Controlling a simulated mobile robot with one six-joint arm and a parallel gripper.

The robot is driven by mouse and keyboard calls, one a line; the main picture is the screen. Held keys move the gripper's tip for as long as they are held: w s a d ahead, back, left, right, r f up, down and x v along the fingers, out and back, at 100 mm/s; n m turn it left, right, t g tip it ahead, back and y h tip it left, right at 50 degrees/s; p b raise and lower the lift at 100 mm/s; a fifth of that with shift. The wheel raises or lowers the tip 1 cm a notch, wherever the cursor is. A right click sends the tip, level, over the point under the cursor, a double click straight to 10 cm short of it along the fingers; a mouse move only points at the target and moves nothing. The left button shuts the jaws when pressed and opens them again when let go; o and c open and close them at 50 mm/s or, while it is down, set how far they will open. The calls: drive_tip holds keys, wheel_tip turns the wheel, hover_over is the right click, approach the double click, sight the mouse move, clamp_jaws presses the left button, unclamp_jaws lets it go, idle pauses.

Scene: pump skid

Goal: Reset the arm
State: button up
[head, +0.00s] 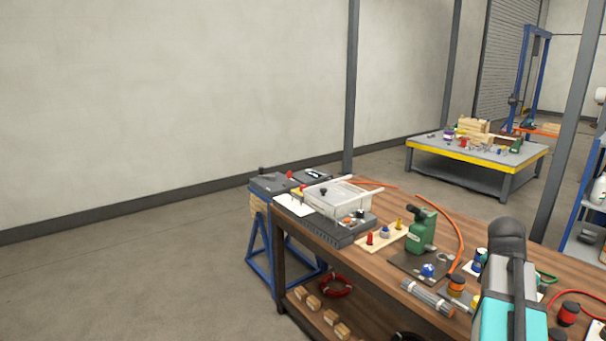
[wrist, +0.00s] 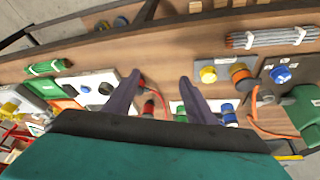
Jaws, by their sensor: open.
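My gripper (wrist: 158,98) shows in the wrist view as two dark fingers spread apart with nothing between them. It is open and points at the wooden workbench (wrist: 165,50). In the head view my arm, grey and teal, reaches over the right part of the bench (head: 385,257), and its fingers cannot be made out there. A red knob-like part (wrist: 148,107) and a white plate with blue parts lie under or near the fingers in the wrist view. Whether the fingers touch anything below is not clear.
A green device (head: 421,232) stands mid-bench, beside a bundle of grey rods (head: 428,297). A clear bin (head: 337,195) sits at the bench's far end. An orange hose (head: 455,228) curves along the back. A yellow-edged table (head: 477,152) stands beyond. Floor at left is free.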

drive_tip(key=a+f+n+g+y, duration=0.1)
drive_tip(key=a+f+n+g, duration=0.1)
drive_tip(key=a+f, duration=1.1)
drive_tip(key=a+f+n+g+y, duration=0.1)
drive_tip(key=a+f+n+y, duration=0.15)
drive_tip(key=a+f, duration=1)
drive_tip(key=s+a+f+n+g, duration=0.1)
drive_tip(key=s+a+f+n, duration=0.2)
drive_tip(key=s+a+f, duration=0.2)
drive_tip(key=s+a+f+n+g, duration=0.1)
drive_tip(key=s+a+f+n, duration=0.3)
drive_tip(key=s+f, duration=0.7)
drive_tip(key=s+a+f+n+g+y, duration=0.1)
drive_tip(key=s+a+f+n, duration=0.3)
drive_tip(key=f, duration=0.7)
drive_tip(key=shift+s+a+f, duration=0.3)
drive_tip(key=shift+s+a, duration=0.75)
drive_tip(key=shift+s, duration=0.9)
